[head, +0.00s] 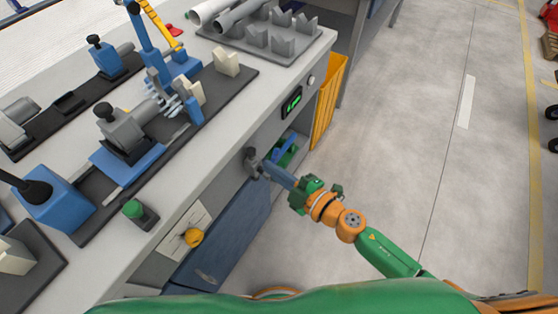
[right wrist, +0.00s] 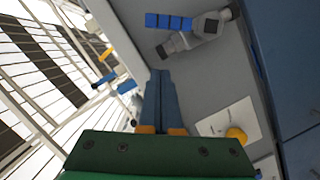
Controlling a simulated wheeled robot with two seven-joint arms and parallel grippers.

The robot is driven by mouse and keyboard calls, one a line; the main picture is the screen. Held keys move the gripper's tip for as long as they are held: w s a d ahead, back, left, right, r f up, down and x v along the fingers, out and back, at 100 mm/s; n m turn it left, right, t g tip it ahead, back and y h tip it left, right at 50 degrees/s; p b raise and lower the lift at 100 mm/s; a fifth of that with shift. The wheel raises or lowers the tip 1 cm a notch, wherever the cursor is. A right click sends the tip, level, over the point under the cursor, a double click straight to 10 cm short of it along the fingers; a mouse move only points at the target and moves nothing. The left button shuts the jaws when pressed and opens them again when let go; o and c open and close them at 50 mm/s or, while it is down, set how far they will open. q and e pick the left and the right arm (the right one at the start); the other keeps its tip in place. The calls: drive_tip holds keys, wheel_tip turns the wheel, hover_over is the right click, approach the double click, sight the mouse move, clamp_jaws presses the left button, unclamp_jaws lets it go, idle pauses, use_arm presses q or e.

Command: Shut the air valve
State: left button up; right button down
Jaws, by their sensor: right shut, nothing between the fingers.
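The air valve (head: 252,160) is a small grey fitting on the front panel of the workbench. In the right wrist view the valve (right wrist: 207,27) has a grey body and a ribbed blue handle (right wrist: 168,21) lying along the pipe, pointing left. My right gripper (head: 267,167) is shut and empty, its blue-grey fingertips close beside the valve. In the right wrist view the gripper's fingertips (right wrist: 160,73) lie just below the valve's grey left end. I cannot tell whether they touch it. My left gripper is not in view.
A yellow knob (head: 194,237) on a white plate sits on the same panel. A green-lit display (head: 292,102) is above the valve. A yellow bin (head: 329,100) stands beyond the bench corner. The bench top (head: 215,130) holds clamps and pipe fixtures. Open floor (head: 420,140) lies right.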

drive_tip(key=w+b, duration=0.1)
drive_tip(key=w+d+f, duration=0.1)
drive_tip(key=w+f+b, duration=0.1)
drive_tip(key=shift+d+f+b, duration=0.25)
drive_tip(key=shift+b, duration=0.1)
drive_tip(key=shift+w+r, duration=0.1)
drive_tip(key=shift+w+d+m+p, duration=0.1)
drive_tip(key=shift+d+m+p, duration=0.05)
drive_tip(key=shift+m+p, duration=0.2)
